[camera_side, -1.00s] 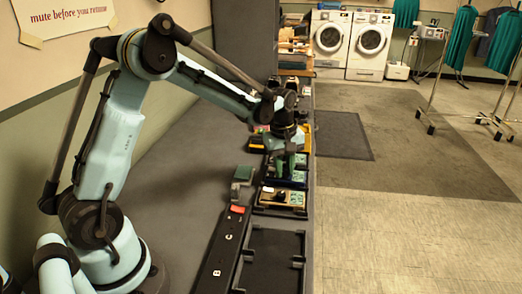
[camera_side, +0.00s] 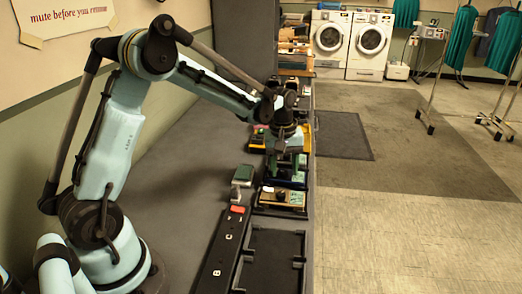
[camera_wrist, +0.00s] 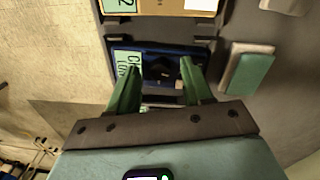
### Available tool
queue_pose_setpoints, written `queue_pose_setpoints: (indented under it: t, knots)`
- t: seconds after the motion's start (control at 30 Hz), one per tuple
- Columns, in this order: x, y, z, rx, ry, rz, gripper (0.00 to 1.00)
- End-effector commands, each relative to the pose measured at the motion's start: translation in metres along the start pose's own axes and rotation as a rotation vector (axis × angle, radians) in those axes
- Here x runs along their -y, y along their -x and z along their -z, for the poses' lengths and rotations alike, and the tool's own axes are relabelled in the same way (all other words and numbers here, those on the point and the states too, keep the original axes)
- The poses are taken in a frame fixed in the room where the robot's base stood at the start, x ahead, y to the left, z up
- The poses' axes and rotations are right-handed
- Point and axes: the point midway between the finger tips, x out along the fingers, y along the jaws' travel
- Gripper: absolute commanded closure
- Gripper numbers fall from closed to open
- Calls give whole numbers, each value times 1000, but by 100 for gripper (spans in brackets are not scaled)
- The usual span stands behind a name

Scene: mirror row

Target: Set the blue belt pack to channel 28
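The blue belt pack (camera_wrist: 153,50) lies in the row, below my gripper (camera_wrist: 159,68) in the wrist view. It has a black knob-like part (camera_wrist: 162,71) at its middle and a pale green label (camera_wrist: 128,60) at its left end, partly hidden by a finger. The label's channel number is not readable. My gripper's green fingers are apart, one on each side of the black part, with a visible gap between them. In the side view my gripper (camera_side: 288,172) hangs over the blue pack (camera_side: 284,183). I cannot tell whether the fingertips touch it.
A yellow pack (camera_side: 278,199) with a pale green label stands nearer the camera, beside the blue one. A green-topped grey block (camera_side: 243,174) stands left of the row. A lettered black strip (camera_side: 222,255) and an empty black tray (camera_side: 272,258) lie in front.

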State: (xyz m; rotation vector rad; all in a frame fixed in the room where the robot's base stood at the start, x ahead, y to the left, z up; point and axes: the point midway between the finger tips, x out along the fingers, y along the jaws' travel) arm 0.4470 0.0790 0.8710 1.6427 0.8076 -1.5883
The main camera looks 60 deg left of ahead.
Motion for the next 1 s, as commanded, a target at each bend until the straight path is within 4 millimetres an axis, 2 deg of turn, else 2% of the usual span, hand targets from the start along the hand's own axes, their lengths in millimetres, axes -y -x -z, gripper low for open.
queue_pose_setpoints:
  t: [0.27, 0.37, 0.8, 1.0]
  knots:
    - [0, 6, 0, 0, 1, 0, 50]
    - [0, 19, 0, 0, 1, 0, 50]
    - [0, 100, 0, 0, 1, 0, 50]
    - [0, 117, 0, 0, 1, 0, 50]
